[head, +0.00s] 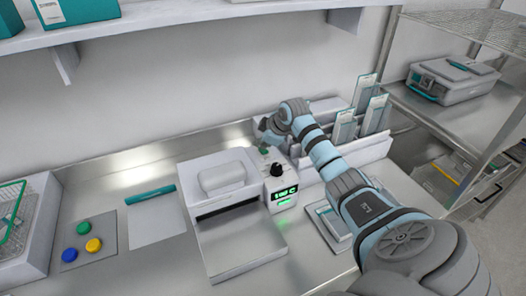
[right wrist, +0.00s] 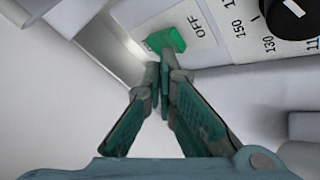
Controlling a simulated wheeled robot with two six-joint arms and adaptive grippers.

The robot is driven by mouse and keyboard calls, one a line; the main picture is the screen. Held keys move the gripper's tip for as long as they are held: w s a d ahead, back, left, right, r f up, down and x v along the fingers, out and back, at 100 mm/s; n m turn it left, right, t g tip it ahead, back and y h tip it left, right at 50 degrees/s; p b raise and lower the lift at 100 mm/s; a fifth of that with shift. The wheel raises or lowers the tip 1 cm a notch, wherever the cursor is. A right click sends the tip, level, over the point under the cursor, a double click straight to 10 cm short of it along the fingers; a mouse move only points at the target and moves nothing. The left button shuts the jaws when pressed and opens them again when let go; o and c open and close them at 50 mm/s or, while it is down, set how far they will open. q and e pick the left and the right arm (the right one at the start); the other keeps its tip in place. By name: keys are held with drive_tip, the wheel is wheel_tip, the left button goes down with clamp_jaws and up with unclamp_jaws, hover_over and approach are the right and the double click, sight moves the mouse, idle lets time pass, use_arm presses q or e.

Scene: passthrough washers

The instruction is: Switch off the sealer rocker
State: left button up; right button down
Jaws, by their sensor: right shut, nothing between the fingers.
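The sealer (head: 228,195) is a white bench unit in the middle of the head view. Its control box (head: 282,197) has a black knob (head: 277,169) and a green lit display (head: 284,194). In the right wrist view the green rocker (right wrist: 166,40) sits beside a label reading OFF. My right gripper (right wrist: 164,68) is shut and empty, its fingertips at the lower edge of the rocker; I cannot tell whether they touch it. In the head view my right gripper (head: 268,138) is over the rear of the control box. My left gripper is not in view.
Right of the sealer is a rack of upright pouches (head: 345,128). A small tray (head: 328,225) lies below my right arm. Left are a pad with coloured buttons (head: 83,245), a white sheet (head: 156,215) and a wire basket (head: 18,220). A shelf (head: 190,22) hangs above.

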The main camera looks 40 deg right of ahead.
sight(260, 150)
drive_tip(key=shift+f, duration=0.35)
idle(0.6)
drive_tip(key=shift+w+r, duration=0.1)
drive_tip(key=shift+r, duration=0.75)
drive_tip(key=shift+r, duration=0.1)
drive_tip(key=shift+w+d+r, duration=0.1)
drive_tip(key=shift+w+r, duration=0.15)
drive_tip(key=shift+r, duration=0.95)
drive_tip(key=shift+w+d+r, duration=0.1)
drive_tip(key=shift+w+r, duration=0.1)
drive_tip(key=shift+r, duration=0.95)
drive_tip(key=shift+a, duration=0.1)
